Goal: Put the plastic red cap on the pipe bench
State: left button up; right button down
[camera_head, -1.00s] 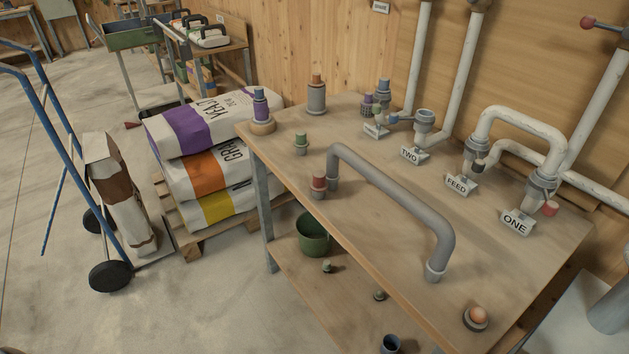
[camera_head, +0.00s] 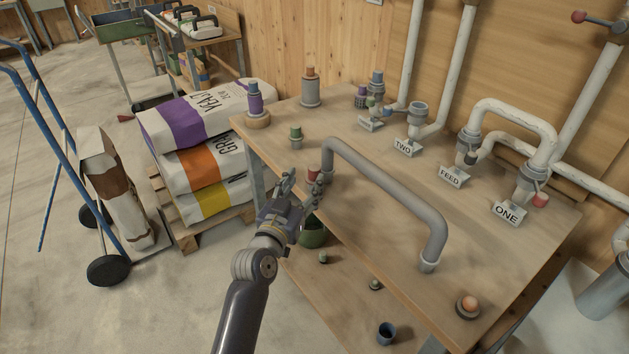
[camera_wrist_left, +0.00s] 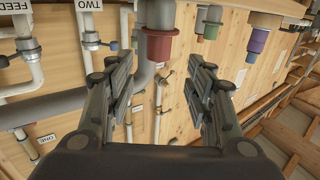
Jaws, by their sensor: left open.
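A red cap (camera_head: 313,174) sits on a grey fitting near the bench's left front edge, beside one end of the large grey bent pipe (camera_head: 395,188). My left gripper partly hides it in the head view. In the left wrist view the red cap (camera_wrist_left: 156,46) hangs inverted at the top, on its grey fitting (camera_wrist_left: 160,14). My left gripper (camera_head: 303,183) is open and empty at the bench edge, close to the cap. In the wrist view its two fingers (camera_wrist_left: 162,82) are spread, with the cap just beyond the gap. The wooden pipe bench (camera_head: 350,260) fills the right half.
A green cap (camera_head: 296,132), purple cap (camera_head: 255,96) and orange cap (camera_head: 310,80) stand behind. Another red end piece (camera_head: 540,200) is near the ONE label (camera_head: 508,212). Stacked sacks (camera_head: 205,150) and a blue hand truck (camera_head: 75,150) stand left.

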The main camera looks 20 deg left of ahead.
aim_at(312, 173)
pick_arm(q)
jog(key=shift+w+d+f+p, duration=0.15)
jog(key=shift+w, duration=1.6)
jog(key=shift+w+d+f+p, duration=0.15)
jog(key=shift+w, duration=1.6)
grip_shut()
